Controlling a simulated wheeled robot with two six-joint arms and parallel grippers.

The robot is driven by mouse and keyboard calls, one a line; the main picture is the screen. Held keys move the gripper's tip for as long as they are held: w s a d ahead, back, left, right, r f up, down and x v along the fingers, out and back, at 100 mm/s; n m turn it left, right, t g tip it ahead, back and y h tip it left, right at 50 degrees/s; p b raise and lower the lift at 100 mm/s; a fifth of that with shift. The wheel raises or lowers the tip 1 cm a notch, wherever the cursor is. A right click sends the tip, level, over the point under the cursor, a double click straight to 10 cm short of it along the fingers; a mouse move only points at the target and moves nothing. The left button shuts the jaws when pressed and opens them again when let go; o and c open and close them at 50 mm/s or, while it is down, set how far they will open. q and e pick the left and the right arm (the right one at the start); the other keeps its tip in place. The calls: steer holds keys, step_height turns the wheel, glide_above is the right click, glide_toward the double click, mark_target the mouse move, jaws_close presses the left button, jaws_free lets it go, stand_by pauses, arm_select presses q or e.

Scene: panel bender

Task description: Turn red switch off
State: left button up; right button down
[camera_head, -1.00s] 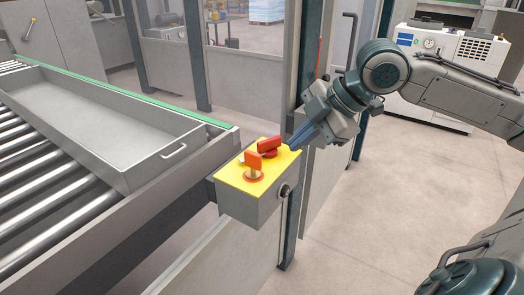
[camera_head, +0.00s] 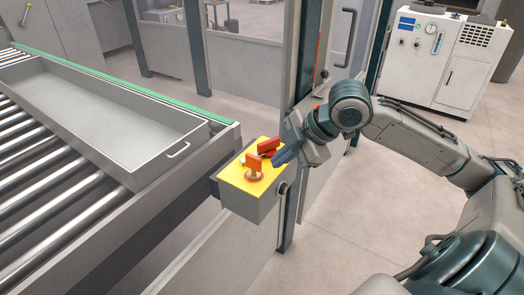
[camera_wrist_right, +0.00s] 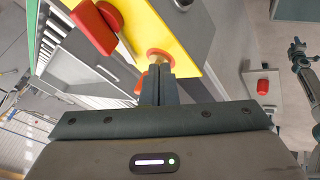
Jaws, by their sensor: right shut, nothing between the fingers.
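A control box (camera_head: 250,205) with a yellow top (camera_head: 233,173) stands at the end of the conveyor. An upright orange-red switch (camera_head: 254,163) on a ringed base sits at the front of the top. A red handle (camera_head: 269,145) sits behind it. My right gripper (camera_head: 277,158) is shut and empty, just right of the front switch; contact cannot be told. In the right wrist view, the shut fingers (camera_wrist_right: 158,84) hide most of the front switch, with its ring (camera_wrist_right: 158,54) showing behind them. The red handle (camera_wrist_right: 96,28) shows at upper left. My left gripper is out of view.
A grey tray (camera_head: 95,122) lies on the roller conveyor (camera_head: 35,205) at left. A small knob (camera_head: 284,187) is on the box's right side. A machine post (camera_head: 293,215) and panels stand behind the box. Open floor (camera_head: 330,225) lies to the right.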

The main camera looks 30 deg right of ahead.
mark_target(269, 174)
steer(key=shift+p+x, duration=0.5)
steer(key=shift+x, duration=1.3)
steer(key=shift+w+r, duration=0.15)
steer(key=shift+w, duration=0.3)
steer(key=shift+w+p, duration=0.8)
steer(key=shift+w, duration=0.75)
